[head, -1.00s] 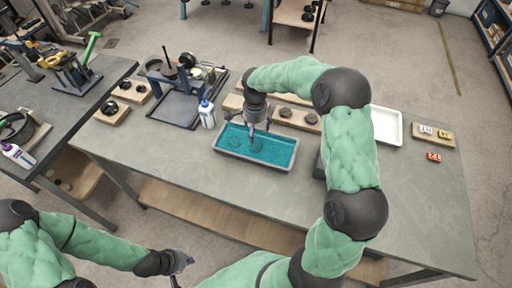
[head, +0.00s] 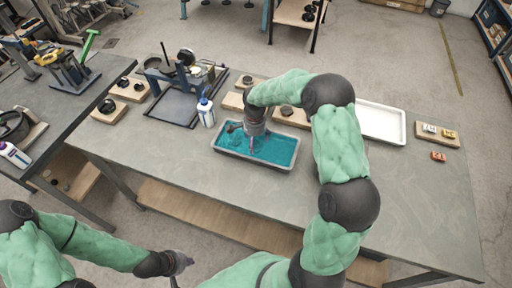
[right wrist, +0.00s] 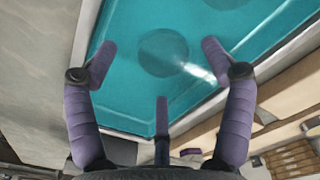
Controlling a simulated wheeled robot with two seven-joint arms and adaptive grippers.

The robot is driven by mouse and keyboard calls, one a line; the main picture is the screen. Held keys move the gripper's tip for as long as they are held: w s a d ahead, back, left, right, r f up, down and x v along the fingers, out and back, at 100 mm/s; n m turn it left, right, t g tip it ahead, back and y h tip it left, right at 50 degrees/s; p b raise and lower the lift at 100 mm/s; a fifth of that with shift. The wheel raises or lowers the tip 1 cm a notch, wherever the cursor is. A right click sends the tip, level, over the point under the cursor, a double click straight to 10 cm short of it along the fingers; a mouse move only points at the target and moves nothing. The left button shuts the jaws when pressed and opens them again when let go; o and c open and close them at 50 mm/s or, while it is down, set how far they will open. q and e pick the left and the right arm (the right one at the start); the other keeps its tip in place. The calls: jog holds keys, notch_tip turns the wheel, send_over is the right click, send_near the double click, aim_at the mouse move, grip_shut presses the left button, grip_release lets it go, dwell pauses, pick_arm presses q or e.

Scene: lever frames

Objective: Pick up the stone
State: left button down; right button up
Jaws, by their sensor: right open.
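A grey basin (head: 228,152) holding teal liquid stands on the grey table. In the right wrist view, a round dark stone (right wrist: 163,52) shows through the liquid, with a second dark round shape (right wrist: 226,3) at the top edge. My right gripper (head: 250,142) is over the basin, pointing down. In the wrist view its three purple fingers (right wrist: 160,72) are spread open around the stone's outline, with nothing between them; I cannot tell how far above the stone they are. In the head view the gripper hides the stone. My left gripper (head: 183,262) is low at the front, clear of the table; its jaws are too small to read.
Wooden blocks with dark discs (head: 287,111) stand behind the basin. A white bottle (head: 206,113) and a black tray (head: 172,108) are to its left. A white tray (head: 380,122) is to the right. The table's front right is clear.

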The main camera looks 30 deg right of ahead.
aim_at(256, 147)
notch_tip(256, 147, down, 3)
jog(key=shift+r, duration=0.1)
jog(key=c, duration=1.3)
jog(key=shift+r, duration=0.1)
